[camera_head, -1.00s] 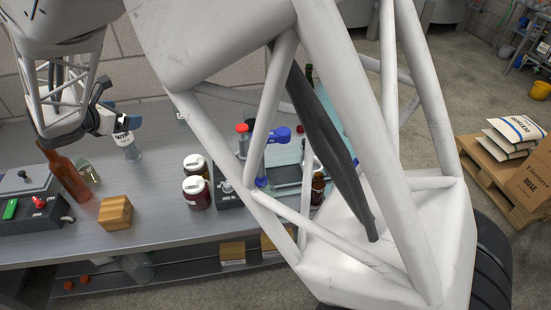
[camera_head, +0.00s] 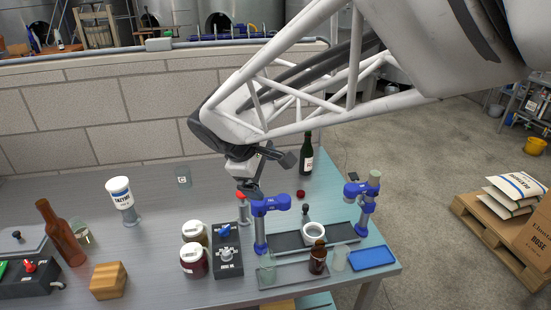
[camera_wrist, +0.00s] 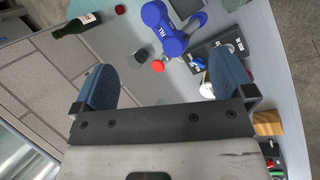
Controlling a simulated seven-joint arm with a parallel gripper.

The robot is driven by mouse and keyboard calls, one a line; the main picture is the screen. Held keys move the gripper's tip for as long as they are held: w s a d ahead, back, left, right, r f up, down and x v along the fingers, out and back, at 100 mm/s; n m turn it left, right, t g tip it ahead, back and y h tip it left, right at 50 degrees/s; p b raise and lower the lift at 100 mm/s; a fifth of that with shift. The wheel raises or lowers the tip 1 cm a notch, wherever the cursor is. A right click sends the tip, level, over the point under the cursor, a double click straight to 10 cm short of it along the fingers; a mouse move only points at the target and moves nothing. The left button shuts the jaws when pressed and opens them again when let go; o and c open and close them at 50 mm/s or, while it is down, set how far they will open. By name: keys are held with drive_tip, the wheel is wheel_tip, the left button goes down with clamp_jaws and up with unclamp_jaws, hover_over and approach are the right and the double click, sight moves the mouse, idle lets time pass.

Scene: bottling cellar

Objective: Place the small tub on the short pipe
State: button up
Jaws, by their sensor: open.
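The small white tub (camera_head: 119,189) with dark lettering sits at the left of the bench in the head view. It stands upright on top of the short grey pipe (camera_head: 130,219); the pipe's upper rim is hidden under it. My gripper (camera_head: 270,174) is well to the right of both, above the bench near the blue clamps. In the wrist view my gripper (camera_wrist: 166,88) is open, its two blue fingers wide apart with nothing between them. I cannot make out the tub or the pipe in the wrist view.
A blue clamp stand (camera_head: 262,221) and a red-topped post (camera_head: 242,209) are near my gripper. A green bottle (camera_head: 307,156) stands behind. Two jars (camera_head: 193,261), a wooden block (camera_head: 108,281) and a brown bottle (camera_head: 60,236) stand forward. Bench is clear between tub and jars.

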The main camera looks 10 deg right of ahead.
drive_tip(key=s+d+m+y, duration=0.1)
drive_tip(key=s+d+m, duration=0.2)
drive_tip(key=s, duration=0.3)
drive_tip(key=s+d+f+m+y, duration=0.1)
drive_tip(key=s+d+m+y, duration=0.1)
drive_tip(key=s+m, duration=0.3)
drive_tip(key=s+d+m+y, duration=0.1)
drive_tip(key=s+d+m, duration=0.2)
drive_tip(key=s+d, duration=0.2)
drive_tip(key=s, duration=0.3)
drive_tip(key=shift+s+f+m+y, duration=0.2)
drive_tip(key=shift+s+m+y, duration=0.2)
